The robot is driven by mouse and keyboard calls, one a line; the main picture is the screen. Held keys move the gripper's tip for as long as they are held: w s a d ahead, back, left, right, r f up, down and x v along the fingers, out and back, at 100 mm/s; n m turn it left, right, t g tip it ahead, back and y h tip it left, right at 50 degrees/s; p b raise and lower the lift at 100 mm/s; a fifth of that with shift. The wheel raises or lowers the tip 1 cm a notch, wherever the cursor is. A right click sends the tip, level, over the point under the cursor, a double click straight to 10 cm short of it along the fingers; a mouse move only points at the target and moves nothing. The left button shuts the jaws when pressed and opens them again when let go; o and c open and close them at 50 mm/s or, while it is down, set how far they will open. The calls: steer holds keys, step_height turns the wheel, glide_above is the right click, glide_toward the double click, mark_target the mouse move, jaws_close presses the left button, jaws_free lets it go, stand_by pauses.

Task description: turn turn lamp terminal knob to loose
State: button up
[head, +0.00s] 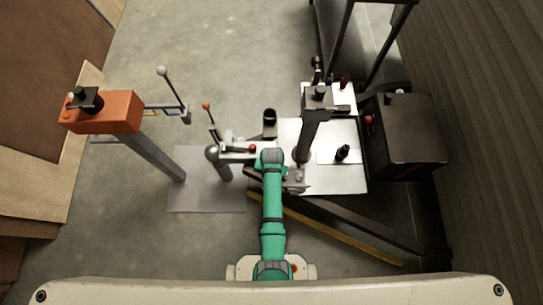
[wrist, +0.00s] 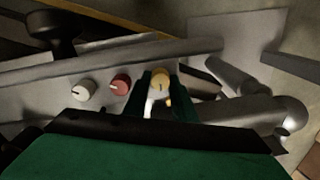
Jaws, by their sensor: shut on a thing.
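In the wrist view, a row of three knobs sits on a grey panel (wrist: 35,98): a white knob (wrist: 84,90), a red knob (wrist: 121,84) and a yellow knob (wrist: 160,80). My gripper (wrist: 163,84) is shut on the yellow knob, with one dark finger on each side of it. The knob's top shows between the fingers, with a dark pointer mark running roughly up and down. I cannot read any label saying which knob is the lamp terminal. In the head view, my green arm reaches forward and my fingertips cannot be made out.
In the wrist view, a grey ball-ended part (wrist: 289,110) lies right of my fingers and a black knob (wrist: 56,27) stands upper left. In the head view, an orange box (head: 118,112) on a post stands left and a dark cabinet (head: 412,135) right. Open floor (head: 225,50) lies beyond.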

steer(key=shift+o, duration=0.2)
steer(key=shift+s+a+n, duration=0.15)
steer(key=shift+n, duration=0.45)
steer(key=o, duration=0.9)
steer(key=shift+o, duration=0.7)
steer(key=shift+w, duration=0.25)
steer(key=shift+d+r, duration=0.2)
steer(key=shift+r, duration=0.05)
step_height(320, 180, up, 10)
steer(key=shift+s+d+r, duration=0.15)
